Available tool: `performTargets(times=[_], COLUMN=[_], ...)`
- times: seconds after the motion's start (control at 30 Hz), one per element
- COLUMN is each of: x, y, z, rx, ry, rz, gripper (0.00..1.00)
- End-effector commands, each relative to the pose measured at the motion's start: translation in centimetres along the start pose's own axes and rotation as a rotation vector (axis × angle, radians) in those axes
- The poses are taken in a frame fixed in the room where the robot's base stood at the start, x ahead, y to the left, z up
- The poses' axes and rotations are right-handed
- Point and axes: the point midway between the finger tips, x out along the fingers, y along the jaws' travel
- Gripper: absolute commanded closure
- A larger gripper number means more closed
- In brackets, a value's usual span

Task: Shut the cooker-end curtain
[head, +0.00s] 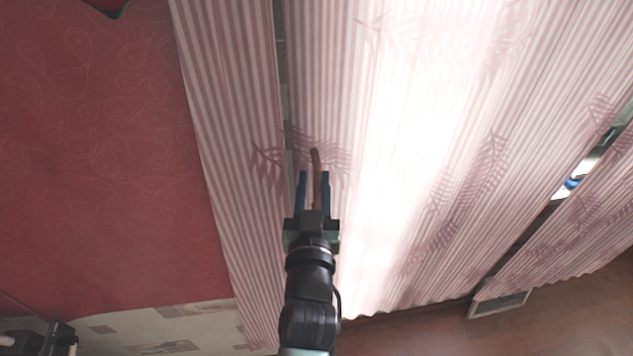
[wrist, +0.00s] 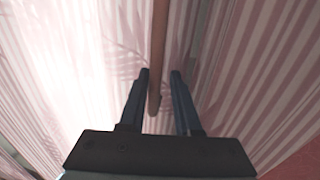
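Pink-and-white striped curtains with a leaf print fill the middle and right of the head view. A left panel (head: 225,80) and a wide middle panel (head: 330,60) are parted by a narrow dark slit. A right panel (head: 590,225) lies past a second gap. I cannot tell which one is the cooker-end curtain. A brown rod (head: 316,163) hangs near the left slit; it also shows in the wrist view (wrist: 159,50). My gripper (head: 314,180) has its blue fingers on either side of the rod's lower end, with space visible beside it in the wrist view (wrist: 161,75).
Patterned tiling (head: 170,330) and wooden floor (head: 400,335) show at the bottom. Something blue and white (head: 572,183) shows through the right gap. A vent-like panel (head: 497,304) sits below it.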

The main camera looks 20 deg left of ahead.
Motion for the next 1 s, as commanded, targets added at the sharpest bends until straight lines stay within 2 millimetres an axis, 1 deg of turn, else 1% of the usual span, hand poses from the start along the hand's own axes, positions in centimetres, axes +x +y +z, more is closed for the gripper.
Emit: performTargets(times=[0.2, 0.27, 0.37, 0.8, 0.9, 1.0], x=[-0.2, -0.6, -1.7, -10.0, -11.3, -12.2], y=[0.0, 0.1, 0.1, 0.0, 0.0, 0.0], z=[0.1, 0.2, 0.3, 0.4, 0.3, 0.2], rx=[0.000, 0.000, 0.000, 0.000, 0.000, 0.000], ry=[0.000, 0.000, 0.000, -0.002, -0.002, -0.001], rz=[0.001, 0.002, 0.002, 0.001, 0.000, 0.000], gripper=[0.70, 0.70, 0.70, 0.70, 0.70, 0.70])
